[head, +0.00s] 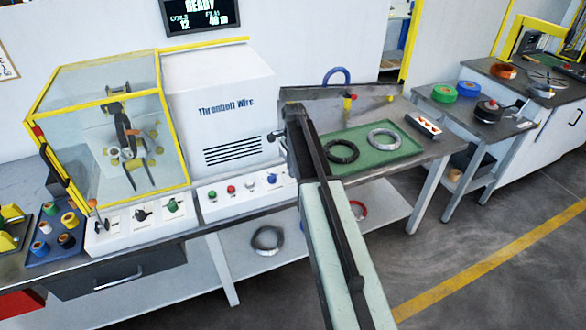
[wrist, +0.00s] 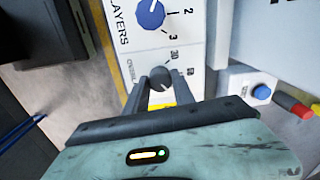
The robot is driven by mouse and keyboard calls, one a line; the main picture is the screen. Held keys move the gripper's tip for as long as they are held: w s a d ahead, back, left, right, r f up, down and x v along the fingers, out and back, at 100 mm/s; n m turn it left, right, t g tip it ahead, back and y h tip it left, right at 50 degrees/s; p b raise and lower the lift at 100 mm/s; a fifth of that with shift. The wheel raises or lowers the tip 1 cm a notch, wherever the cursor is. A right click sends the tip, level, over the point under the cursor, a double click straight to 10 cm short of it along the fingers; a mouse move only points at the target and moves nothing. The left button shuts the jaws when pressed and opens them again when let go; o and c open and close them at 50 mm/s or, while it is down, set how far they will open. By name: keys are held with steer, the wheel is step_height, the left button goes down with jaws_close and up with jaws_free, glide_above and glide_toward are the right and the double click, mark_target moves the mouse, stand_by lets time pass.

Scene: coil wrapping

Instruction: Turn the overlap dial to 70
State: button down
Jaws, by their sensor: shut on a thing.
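In the wrist view, my gripper (wrist: 160,88) is shut on a small dark grey dial (wrist: 160,75), with one finger on each side of it. The dial stands on a white panel (wrist: 195,30), with a 30 printed beside it. The other marks around it are partly covered or too small to read, and I cannot tell where its pointer stands. A blue dial (wrist: 151,14) marked LAYERS, with 2 and 3, sits just above it in the picture. In the head view, my arm hides the gripped dial and the fingertips.
A blue button (wrist: 262,92) sits right of the gripped dial in the wrist view. In the head view, a glazed yellow-framed enclosure (head: 110,130) and a white cabinet (head: 215,100) stand left of my arm. A green mat (head: 375,158) with wire coils lies to its right.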

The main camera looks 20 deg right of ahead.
steer(key=shift+m, duration=0.4)
steer(key=c, duration=1.1)
jaws_free()
steer(key=shift+o, duration=0.2)
step_height(320, 180, up, 8)
steer(key=p, duration=0.8)
steer(key=shift+f, duration=0.1)
steer(key=shift+a, duration=0.1)
